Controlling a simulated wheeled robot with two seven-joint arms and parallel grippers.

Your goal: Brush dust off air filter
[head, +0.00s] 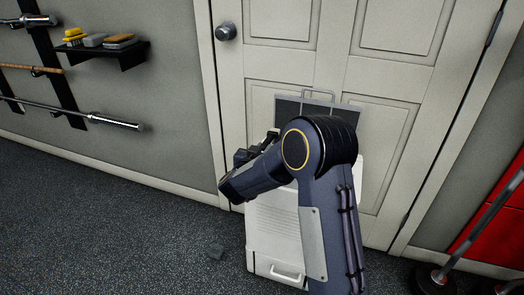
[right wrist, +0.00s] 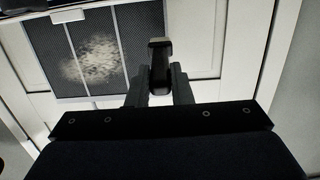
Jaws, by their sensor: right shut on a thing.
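The air filter (head: 287,106) is a dark mesh panel with a light frame and a wire handle on top. It stands upright against the door, partly hidden by my right arm in the head view. In the right wrist view the filter (right wrist: 142,35) carries a pale patch of dust (right wrist: 97,62) on its mesh. My right gripper (right wrist: 160,82) is shut on a small dark block-like thing (right wrist: 160,62), whose kind I cannot tell. It shows in front of the filter's right edge; contact cannot be told. My left gripper is not in view.
A white appliance (head: 270,225) stands below the filter before the door (head: 270,45). A wall shelf (head: 130,58) holds a yellow brush (head: 74,38), a grey block (head: 94,40) and a brown brush (head: 119,41). Left floor is clear.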

